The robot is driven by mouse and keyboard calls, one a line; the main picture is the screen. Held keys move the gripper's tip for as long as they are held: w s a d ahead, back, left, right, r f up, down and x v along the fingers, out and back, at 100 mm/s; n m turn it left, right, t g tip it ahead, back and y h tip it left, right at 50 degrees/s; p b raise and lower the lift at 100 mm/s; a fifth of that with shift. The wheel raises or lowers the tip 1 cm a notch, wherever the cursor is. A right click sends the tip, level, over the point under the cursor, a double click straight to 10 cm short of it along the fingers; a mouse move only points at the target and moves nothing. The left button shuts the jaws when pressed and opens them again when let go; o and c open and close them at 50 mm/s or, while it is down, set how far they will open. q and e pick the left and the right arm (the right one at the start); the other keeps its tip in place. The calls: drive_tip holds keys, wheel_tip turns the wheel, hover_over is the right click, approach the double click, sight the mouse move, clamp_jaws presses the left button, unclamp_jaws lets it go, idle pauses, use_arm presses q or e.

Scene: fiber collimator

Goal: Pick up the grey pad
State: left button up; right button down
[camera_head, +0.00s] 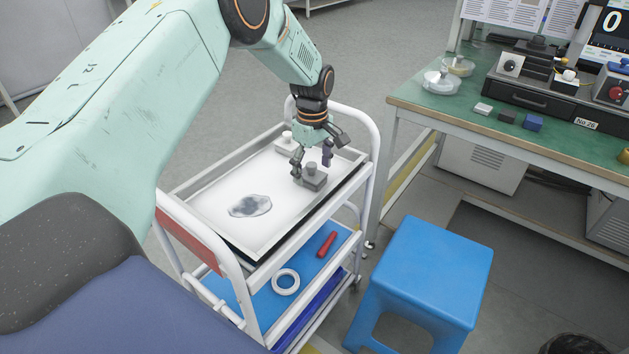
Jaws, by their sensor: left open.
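The grey pad (315,183), a flat block with a round knob on top, lies in the white tray of the cart near its right side. My left gripper (312,168) reaches down over the tray, its fingers apart around the pad's knob. I cannot tell whether the fingers touch it. The pad rests on the tray floor. My right gripper is not in view.
A whitish knobbed pad (286,145) sits behind in the same tray (215,196). A clear crumpled bag (250,206) lies toward the front. The tray has raised walls. A blue stool (425,265) and a green-topped bench (440,108) stand to the right.

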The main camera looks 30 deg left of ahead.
use_arm(q)
drive_tip(key=shift+s+a+f, duration=0.1)
drive_tip(key=shift+a+f, duration=0.1)
drive_tip(key=shift+a, duration=0.1)
drive_tip(key=shift+c, duration=0.3)
drive_tip(key=shift+d, duration=0.15)
drive_tip(key=shift+c, duration=1.4)
drive_tip(key=c, duration=0.9)
